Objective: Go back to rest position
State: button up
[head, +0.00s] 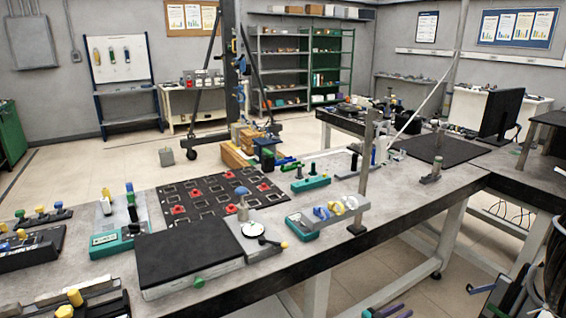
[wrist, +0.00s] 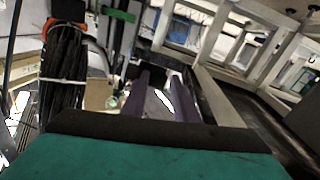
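My gripper (head: 388,311) shows at the bottom edge of the head view, right of centre, low in front of the workbench (head: 385,215). I see nothing held in that gap.
A black coil (head: 556,268) is at the right edge; a black coil (wrist: 64,85) also shows in the wrist view. The bench holds a black pad (head: 188,249), a slotted black board (head: 215,197) and a monitor (head: 501,115). Tiled floor is open behind the bench.

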jog(key=s+a+f+n+t+y, duration=0.1)
jog(key=a+f+n+y, duration=0.3)
jog(key=a, duration=0.3)
jog(key=a+f+n+t+y, duration=0.25)
jog(key=a+y, duration=0.25)
jog(key=a, duration=0.3)
jog(key=s+a+f+n+t+y, duration=0.1)
jog(key=a+f+n+y, duration=0.35)
jog(key=a, duration=0.25)
jog(key=s+a+f+n+g+y, duration=0.1)
jog(key=s+a+f+g+y, duration=0.1)
jog(key=s+a+f+g, duration=0.3)
jog(key=s+a+f+n+g+y, duration=0.1)
jog(key=s+a+f+y, duration=0.2)
jog(key=s, duration=0.5)
jog(key=s+d+r+g+h, duration=0.1)
jog(key=s+g, duration=0.4)
jog(key=s, duration=0.9)
jog(key=s+d+r+m+g, duration=0.1)
jog(key=s+g, duration=0.5)
jog(key=s, duration=0.8)
jog(key=shift+s+r+m+h, duration=0.25)
jog(key=shift+r+m+h, duration=0.1)
jog(key=shift+r, duration=0.35)
